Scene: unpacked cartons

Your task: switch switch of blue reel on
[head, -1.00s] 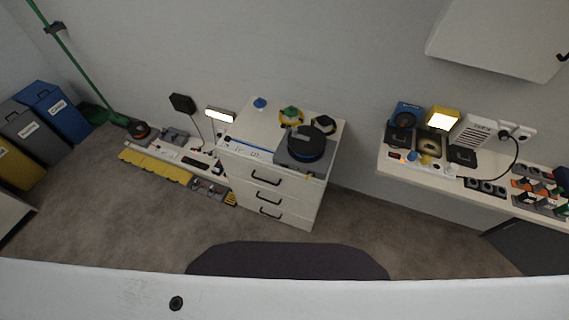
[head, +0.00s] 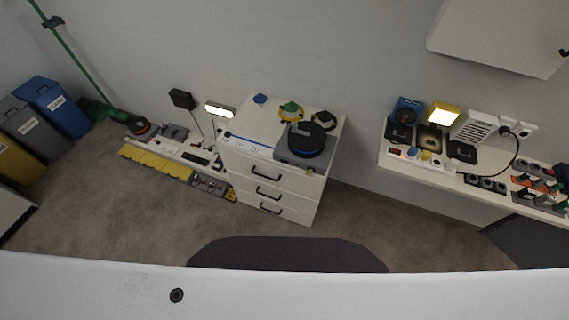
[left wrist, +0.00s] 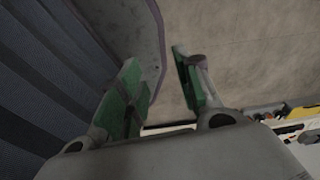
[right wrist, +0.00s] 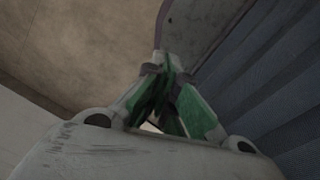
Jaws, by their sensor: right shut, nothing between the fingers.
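A round dark reel-like thing with a blue rim (head: 306,140) sits on a grey base on the white drawer cabinet. A blue boxy thing (head: 408,110) with a pale label stands at the back of the right-hand shelf. I cannot tell for sure which one is the blue reel, and no switch on either is clear at this size. My left gripper (left wrist: 156,60) is open and empty in the left wrist view. My right gripper (right wrist: 160,64) is shut and empty in the right wrist view. Neither gripper shows in the head view, so both are away from these things.
The white drawer cabinet (head: 262,179) also bears a yellow-green thing (head: 291,111) and a small blue thing (head: 260,99). Bins stand far left. The floor (head: 120,215) before the cabinet is clear.

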